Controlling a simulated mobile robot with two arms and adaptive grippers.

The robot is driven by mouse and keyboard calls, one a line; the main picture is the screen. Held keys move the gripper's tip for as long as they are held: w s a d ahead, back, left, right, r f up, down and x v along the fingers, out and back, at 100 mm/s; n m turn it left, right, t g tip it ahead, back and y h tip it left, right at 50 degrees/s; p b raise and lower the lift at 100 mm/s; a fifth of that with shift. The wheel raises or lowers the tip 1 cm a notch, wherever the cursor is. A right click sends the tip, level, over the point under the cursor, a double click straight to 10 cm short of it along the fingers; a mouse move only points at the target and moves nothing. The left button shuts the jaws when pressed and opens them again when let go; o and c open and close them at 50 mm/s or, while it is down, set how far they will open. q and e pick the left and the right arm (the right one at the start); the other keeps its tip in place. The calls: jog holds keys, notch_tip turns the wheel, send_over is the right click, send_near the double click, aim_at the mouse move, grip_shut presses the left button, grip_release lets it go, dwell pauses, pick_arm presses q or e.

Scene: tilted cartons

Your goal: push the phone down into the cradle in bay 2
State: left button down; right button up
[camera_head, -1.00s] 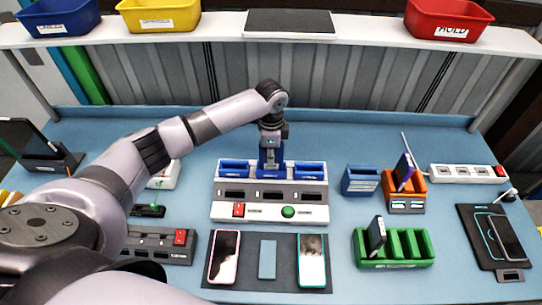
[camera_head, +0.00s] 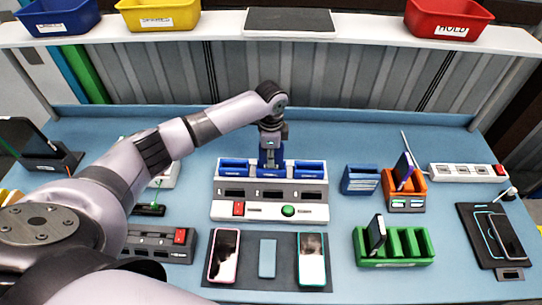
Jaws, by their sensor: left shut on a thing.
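A white and grey station (camera_head: 228,208) with three blue cradles stands in the middle of the table. My left gripper (camera_head: 270,160) points down over the middle cradle (camera_head: 270,173). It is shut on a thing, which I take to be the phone. The gripper covers most of that phone, so how deep it sits in the cradle cannot be told. The left cradle (camera_head: 233,169) and the right cradle (camera_head: 308,170) look empty. My right gripper is not in view.
A dark mat (camera_head: 288,281) in front carries a pink-edged phone (camera_head: 223,255), a blue-grey block (camera_head: 267,258) and a teal-edged phone (camera_head: 312,259). To the right are a green rack (camera_head: 395,262), a blue holder (camera_head: 360,180) and an orange holder (camera_head: 407,203) with a phone.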

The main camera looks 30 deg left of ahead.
pick_arm(q)
jog(key=c, duration=1.5)
grip_release()
jog(key=shift+c, duration=0.2)
jog(key=shift+o, duration=0.3)
jog(key=o, duration=0.3)
jog(key=shift+r, duration=3.5)
